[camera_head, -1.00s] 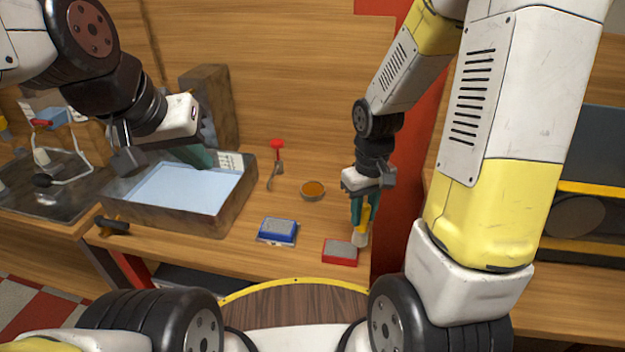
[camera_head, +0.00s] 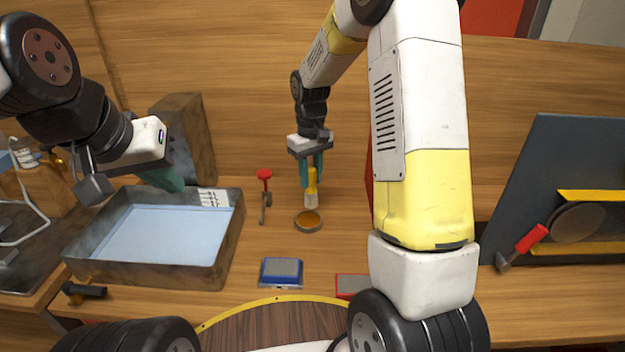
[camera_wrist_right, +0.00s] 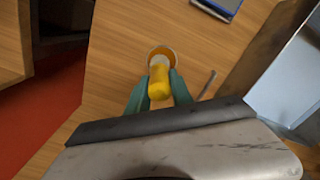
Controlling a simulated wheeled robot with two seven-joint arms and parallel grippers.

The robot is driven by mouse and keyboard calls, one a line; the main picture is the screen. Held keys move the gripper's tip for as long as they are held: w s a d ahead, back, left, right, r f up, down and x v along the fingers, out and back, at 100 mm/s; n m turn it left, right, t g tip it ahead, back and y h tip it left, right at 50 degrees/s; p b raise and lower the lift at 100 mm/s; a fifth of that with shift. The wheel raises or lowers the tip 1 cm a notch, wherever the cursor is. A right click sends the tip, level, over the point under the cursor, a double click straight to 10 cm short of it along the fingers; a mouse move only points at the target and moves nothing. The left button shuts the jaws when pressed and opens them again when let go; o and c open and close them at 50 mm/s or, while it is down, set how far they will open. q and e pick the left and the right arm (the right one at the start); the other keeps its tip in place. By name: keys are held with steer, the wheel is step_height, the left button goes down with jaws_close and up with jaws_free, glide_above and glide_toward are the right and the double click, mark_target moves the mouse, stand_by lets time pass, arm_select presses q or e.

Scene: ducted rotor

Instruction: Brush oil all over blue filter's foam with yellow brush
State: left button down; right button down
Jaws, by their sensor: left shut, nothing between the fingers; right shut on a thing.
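The blue filter (camera_head: 281,272) lies on the table with its grey foam facing up; its corner also shows at the top of the right wrist view (camera_wrist_right: 222,6). The yellow brush (camera_head: 311,184) hangs bristles down from my right gripper (camera_head: 311,172), which is shut on its handle. The bristles are right over the small bowl of amber oil (camera_head: 308,221); I cannot tell whether they touch the oil. In the right wrist view the brush (camera_wrist_right: 159,84) covers part of the bowl (camera_wrist_right: 163,51). My left gripper (camera_head: 168,182) is shut and empty above the grey basin.
The grey basin (camera_head: 232,232) with pale blue liquid stands at left. A red-framed filter (camera_head: 350,284) lies right of the blue one, partly hidden by my right arm. A red-headed tool (camera_head: 264,180) is left of the bowl. Table between bowl and blue filter is clear.

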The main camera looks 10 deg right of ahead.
mark_target(308, 193)
steer(key=shift+w+a, duration=0.35)
steer(key=shift+w, duration=0.25)
steer(key=shift+f, duration=2.9)
steer(key=shift+f, duration=0.55)
steer(key=shift+r, duration=3.55)
steer(key=shift+s, duration=0.1)
